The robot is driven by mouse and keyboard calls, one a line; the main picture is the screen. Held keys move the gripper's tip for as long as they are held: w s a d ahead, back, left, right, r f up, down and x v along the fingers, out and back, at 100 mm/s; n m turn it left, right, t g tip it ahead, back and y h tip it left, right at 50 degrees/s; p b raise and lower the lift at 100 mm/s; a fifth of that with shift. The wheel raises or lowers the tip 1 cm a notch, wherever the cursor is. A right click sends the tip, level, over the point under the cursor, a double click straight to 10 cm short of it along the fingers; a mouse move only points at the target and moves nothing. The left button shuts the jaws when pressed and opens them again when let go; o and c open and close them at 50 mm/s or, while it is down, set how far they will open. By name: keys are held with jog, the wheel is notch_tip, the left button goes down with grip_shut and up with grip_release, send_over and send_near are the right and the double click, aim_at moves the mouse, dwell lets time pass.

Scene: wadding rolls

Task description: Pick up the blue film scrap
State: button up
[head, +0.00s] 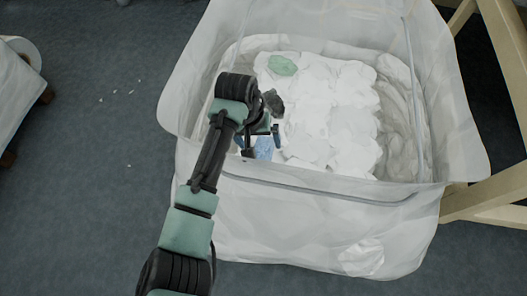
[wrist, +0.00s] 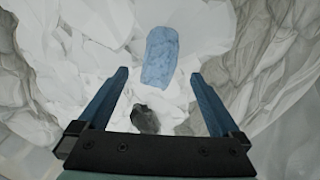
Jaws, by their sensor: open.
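The blue film scrap (wrist: 160,57) lies on white wadding, just beyond my open fingertips and roughly midway between them in the wrist view. In the head view the blue scrap (head: 264,147) shows below my gripper (head: 259,142), partly hidden by it, near the bag's front rim. My gripper (wrist: 157,74) also shows in the wrist view with its two blue fingers spread and nothing between the tips. I cannot tell the exact height of the fingers above the scrap.
A large translucent bag (head: 300,225) holds the white wadding (head: 325,115). A dark scrap (head: 273,103) and a green scrap (head: 282,65) lie on it. The dark scrap (wrist: 145,118) shows between the finger bases. Wooden framing (head: 495,200) stands at the right, a white roll (head: 12,90) at the left.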

aim_at(265, 147)
jog(key=f, duration=0.1)
jog(key=f+b, duration=0.1)
jog(key=f, duration=0.1)
jog(key=f+b, duration=0.1)
jog(key=f, duration=0.1)
jog(key=shift+w+d, duration=0.15)
jog(key=shift+d, duration=0.2)
jog(key=c, duration=1.4)
